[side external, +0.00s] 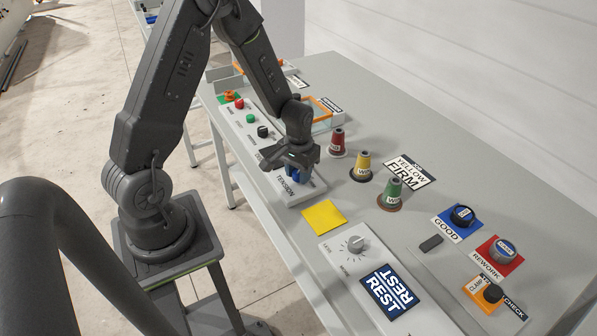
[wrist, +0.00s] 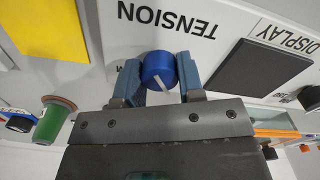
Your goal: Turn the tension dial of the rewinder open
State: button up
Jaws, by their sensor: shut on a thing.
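The tension dial (wrist: 158,66) is a round blue knob with a white pointer line on its face. It sits on a white panel (wrist: 195,12) beside the printed word TENSION. In the wrist view the pointer slants towards the lower right. My gripper (wrist: 157,82) has one blue-grey finger on each side of the dial and is shut on it. In the side view my gripper (side external: 298,173) reaches down over the panel's near end. It hides most of the dial there, and the small lettering by the dial is partly covered.
Red, yellow (side external: 362,166) and green cones (side external: 391,194) stand just right of my gripper. A yellow square (side external: 324,215) lies beside the panel. A second panel with a grey knob (side external: 356,244) is nearer the camera. Red, green and black buttons line the far panel.

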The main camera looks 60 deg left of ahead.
aim_at(298, 172)
jog(key=shift+n, duration=0.8)
jog(key=o, duration=0.9)
jog(key=shift+r, duration=0.1)
notch_tip(298, 172, up, 14)
jog(key=shift+f, duration=0.15)
jog(key=s+d+r+m+t, duration=0.2)
jog(key=s+d+r, duration=0.2)
jog(key=s, duration=0.1)
jog(key=s+d+r+m+t, duration=0.1)
jog(key=s+d+r+m, duration=0.1)
jog(key=s+d+r, duration=0.2)
jog(key=s+d+r+m+t, duration=0.2)
jog(key=s+d+r, duration=0.3)
jog(key=shift+s+r+t, duration=0.1)
jog(key=shift+s+t, duration=0.2)
jog(key=shift+s, duration=0.05)
